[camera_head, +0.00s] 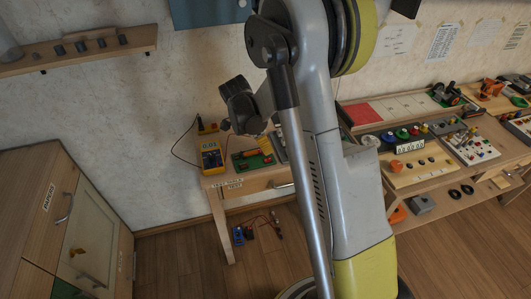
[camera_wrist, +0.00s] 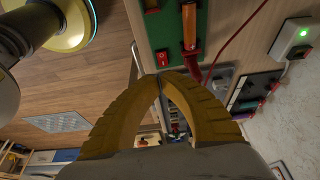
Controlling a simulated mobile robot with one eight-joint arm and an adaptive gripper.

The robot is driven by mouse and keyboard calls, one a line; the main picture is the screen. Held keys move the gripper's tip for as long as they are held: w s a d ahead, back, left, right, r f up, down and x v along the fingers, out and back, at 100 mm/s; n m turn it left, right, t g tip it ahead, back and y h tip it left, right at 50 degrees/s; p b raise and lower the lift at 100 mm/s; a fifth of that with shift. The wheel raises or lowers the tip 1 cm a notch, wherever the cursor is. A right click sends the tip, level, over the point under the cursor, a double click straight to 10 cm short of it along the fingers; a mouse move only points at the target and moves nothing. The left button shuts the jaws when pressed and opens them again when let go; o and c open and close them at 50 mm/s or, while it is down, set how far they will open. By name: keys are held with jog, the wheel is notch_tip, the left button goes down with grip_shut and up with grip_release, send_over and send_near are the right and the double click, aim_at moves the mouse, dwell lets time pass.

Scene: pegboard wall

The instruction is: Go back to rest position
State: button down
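My gripper (camera_wrist: 161,77) shows in the wrist view as two ribbed yellow-brown fingers. Their tips come together, and no held object shows between them. In the head view my arm rises through the middle of the picture and hides part of the bench. The wrist end hangs in front of the wall, above the small wooden table (camera_head: 261,180). The gripper's fingers are largely hidden there.
A yellow multimeter (camera_head: 211,158) and a green board (camera_head: 252,161) sit on the small table. A wooden cabinet (camera_head: 50,215) stands left, below a wall shelf (camera_head: 80,52). A loaded workbench (camera_head: 440,190) is at right. Cabled parts (camera_head: 257,228) lie on the floor.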

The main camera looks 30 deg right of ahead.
jog(key=w+a+r+p, duration=0.1)
jog(key=a+r+p, duration=0.1)
jog(key=a+r, duration=0.3)
jog(key=shift+w+a+r, duration=0.2)
jog(key=shift+a+r, duration=0.15)
jog(key=shift+r, duration=0.2)
